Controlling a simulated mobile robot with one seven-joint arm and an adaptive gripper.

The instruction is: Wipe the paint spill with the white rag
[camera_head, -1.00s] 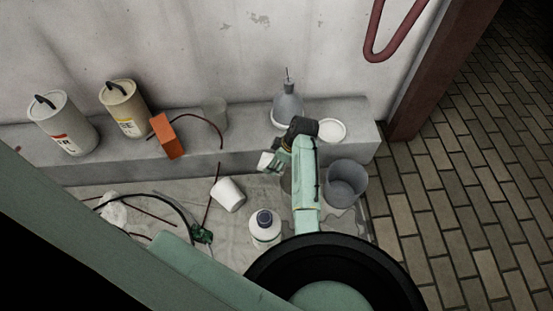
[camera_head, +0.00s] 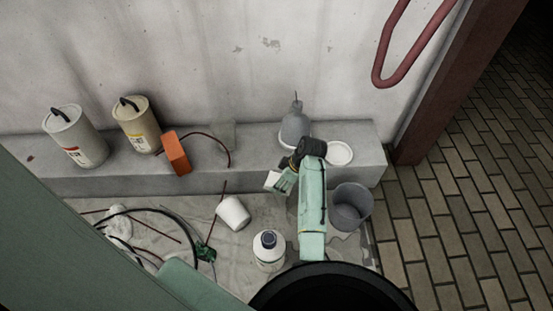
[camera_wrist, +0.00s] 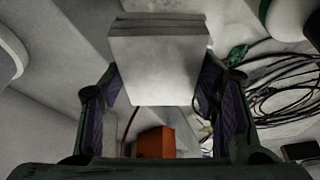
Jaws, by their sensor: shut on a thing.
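My gripper (camera_head: 284,181) is shut on the white rag (camera_wrist: 155,62), a folded, layered pad that sticks out between the two dark finger pads in the wrist view. In the head view the rag (camera_head: 272,181) shows as a small white patch at the gripper's left, in front of the ledge and seemingly above the sheeted floor. A dark grey, wet-looking spill (camera_head: 352,246) lies on the sheet below the grey bucket. My arm hides part of the floor beside it.
The grey bucket (camera_head: 350,208) stands right of my arm. A white bottle (camera_head: 269,252) and a tipped white cup (camera_head: 233,213) are on the sheet at left. Cables (camera_head: 165,228) lie further left. The ledge (camera_head: 110,183) bears cans, an orange block (camera_head: 176,153) and a funnel-shaped container (camera_head: 296,126).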

